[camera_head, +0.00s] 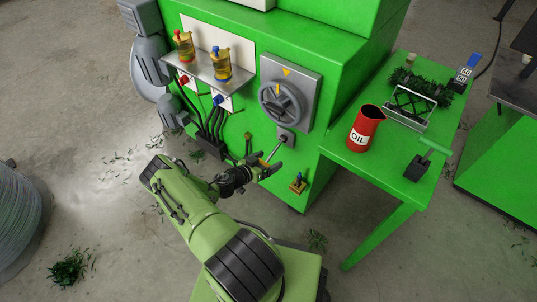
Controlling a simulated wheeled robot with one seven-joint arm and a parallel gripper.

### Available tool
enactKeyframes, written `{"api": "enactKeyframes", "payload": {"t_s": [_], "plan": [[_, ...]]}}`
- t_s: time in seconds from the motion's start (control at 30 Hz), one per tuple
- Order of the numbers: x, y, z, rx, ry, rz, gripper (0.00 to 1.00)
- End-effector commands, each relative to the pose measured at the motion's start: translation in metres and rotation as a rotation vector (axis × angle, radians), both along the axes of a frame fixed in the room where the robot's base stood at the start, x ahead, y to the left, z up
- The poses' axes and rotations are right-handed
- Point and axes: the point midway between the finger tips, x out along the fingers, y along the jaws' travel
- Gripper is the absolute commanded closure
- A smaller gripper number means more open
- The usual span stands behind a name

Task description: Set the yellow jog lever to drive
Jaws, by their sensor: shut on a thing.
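A yellow jog lever (272,153) slants down and left from a small grey box (286,134) on the front of the green machine, below the dark handwheel. My gripper (271,164) reaches in from the lower left and is shut on the lever near its lower end. The fingers partly hide the lever's end. I cannot read any markings for its positions at this size.
A dark handwheel (281,103) sits above the lever. A green table (395,168) at right holds a red oil can (364,130).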

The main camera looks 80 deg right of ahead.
Motion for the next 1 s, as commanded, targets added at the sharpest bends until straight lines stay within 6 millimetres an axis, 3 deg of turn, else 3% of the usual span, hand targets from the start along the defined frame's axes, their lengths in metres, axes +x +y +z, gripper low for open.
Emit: {"api": "enactKeyframes", "payload": {"t_s": [0.03, 0.1, 0.53, 1.0], "plan": [[0.002, 0.001, 0.016, 0.039, -0.031, -0.003, 0.65], [0.003, 0.002, 0.023, 0.097, -0.057, -0.004, 0.65], [0.004, 0.002, 0.051, 0.395, -0.189, -0.001, 0.65], [0.003, -0.002, 0.063, 0.402, -0.186, 0.003, 0.64]]}}
